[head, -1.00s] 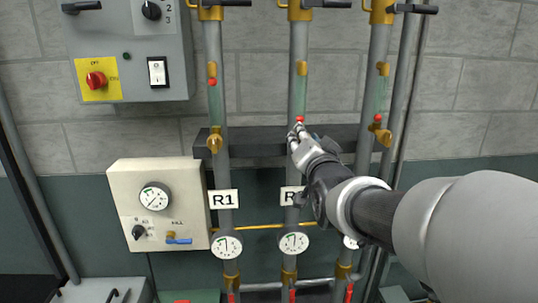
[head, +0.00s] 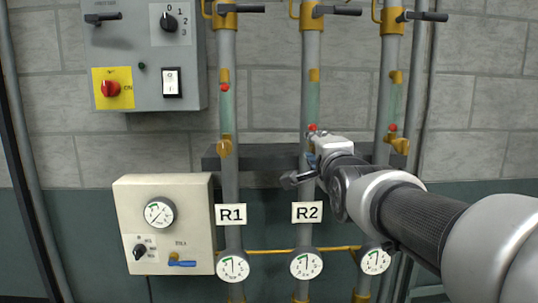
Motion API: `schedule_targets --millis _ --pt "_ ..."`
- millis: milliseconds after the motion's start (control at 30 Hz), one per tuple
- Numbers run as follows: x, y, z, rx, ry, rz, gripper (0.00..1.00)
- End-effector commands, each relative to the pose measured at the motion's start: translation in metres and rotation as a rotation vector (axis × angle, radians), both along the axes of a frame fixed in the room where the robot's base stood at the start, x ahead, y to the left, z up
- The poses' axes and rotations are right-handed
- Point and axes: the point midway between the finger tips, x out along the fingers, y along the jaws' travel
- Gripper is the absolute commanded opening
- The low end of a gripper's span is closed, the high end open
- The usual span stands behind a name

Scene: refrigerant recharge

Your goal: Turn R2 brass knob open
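The R2 pipe (head: 312,112) is the middle of three vertical pipes, with its R2 label (head: 307,212) below my gripper. A red ball (head: 312,128) sits low in its clear sight tube. The R2 brass knob is hidden behind my gripper (head: 308,160), which is at the height of the R1 brass knob (head: 224,149) on the left pipe. My gripper covers the place on the R2 pipe where the knob would be. Its fingers are foreshortened and small, so I cannot tell whether they grip the knob or touch it.
A third pipe with a brass knob (head: 399,145) stands close at the right, partly behind my arm. A grey control box (head: 150,60) is at upper left, and a cream gauge box (head: 190,220) is below it. Round gauges (head: 306,264) hang on the pipes.

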Motion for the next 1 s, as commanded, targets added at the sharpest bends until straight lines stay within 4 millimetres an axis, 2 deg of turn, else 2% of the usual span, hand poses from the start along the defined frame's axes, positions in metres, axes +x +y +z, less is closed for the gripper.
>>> schedule_targets --millis 300,767,800,1000 --pt "0.0 0.0 0.0 0.086 -0.001 0.0 0.04" --pt "0.0 0.0001 0.0007 0.095 -0.001 0.0 0.04" --pt "0.0 0.0001 0.0007 0.095 -0.001 0.0 0.3" --pt "0.0 0.0 0.0005 0.094 -0.001 0.0 0.44"
